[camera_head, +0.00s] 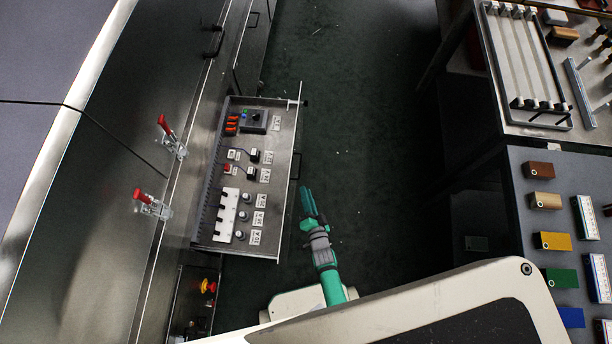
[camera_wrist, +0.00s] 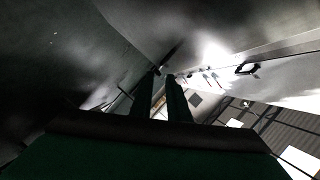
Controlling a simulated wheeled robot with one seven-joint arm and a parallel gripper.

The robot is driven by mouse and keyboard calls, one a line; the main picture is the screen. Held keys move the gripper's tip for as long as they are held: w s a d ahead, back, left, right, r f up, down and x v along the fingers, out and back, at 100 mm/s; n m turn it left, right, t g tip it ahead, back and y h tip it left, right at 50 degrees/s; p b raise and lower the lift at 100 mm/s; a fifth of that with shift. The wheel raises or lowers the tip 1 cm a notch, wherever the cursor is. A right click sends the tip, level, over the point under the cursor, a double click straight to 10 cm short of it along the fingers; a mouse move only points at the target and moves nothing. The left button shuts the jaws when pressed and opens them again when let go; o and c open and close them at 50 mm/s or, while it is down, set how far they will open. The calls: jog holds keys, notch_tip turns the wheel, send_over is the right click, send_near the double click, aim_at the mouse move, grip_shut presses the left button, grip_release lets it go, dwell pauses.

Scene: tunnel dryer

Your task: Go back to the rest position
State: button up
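My gripper (camera_head: 306,192) is at the end of my green and grey arm, just right of the open control drawer (camera_head: 284,190), over the dark floor. In the head view it points up the picture, near the drawer's handle; I cannot tell whether they touch. In the wrist view the two dark fingers (camera_wrist: 161,76) stand a little apart with a narrow gap and nothing between them. The drawer holds switches, knobs, a white block and labels.
Two red-handled clamps (camera_head: 163,124) sit on the dryer's metal side at left. A red and yellow emergency button (camera_head: 208,286) is below the drawer. At right, a grey table (camera_head: 520,214) bears coloured blocks, and a rack (camera_head: 520,70) stands behind it. The floor aisle between is clear.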

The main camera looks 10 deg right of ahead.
dwell(0.4)
jog(key=s+a+r+n, duration=0.3)
jog(key=s+r+n, duration=0.4)
jog(key=s+r, duration=0.7)
jog(key=s+a+r+n, duration=0.2)
jog(key=s+a+r, duration=0.1)
jog(key=r, duration=0.7)
jog(key=s+a+r+n, duration=0.2)
jog(key=s+r, duration=0.2)
jog(key=r, duration=0.6)
jog(key=shift+s+a+r+n, duration=0.3)
jog(key=shift+a+r, duration=0.05)
jog(key=shift+a, duration=0.05)
jog(key=shift+a, duration=0.2)
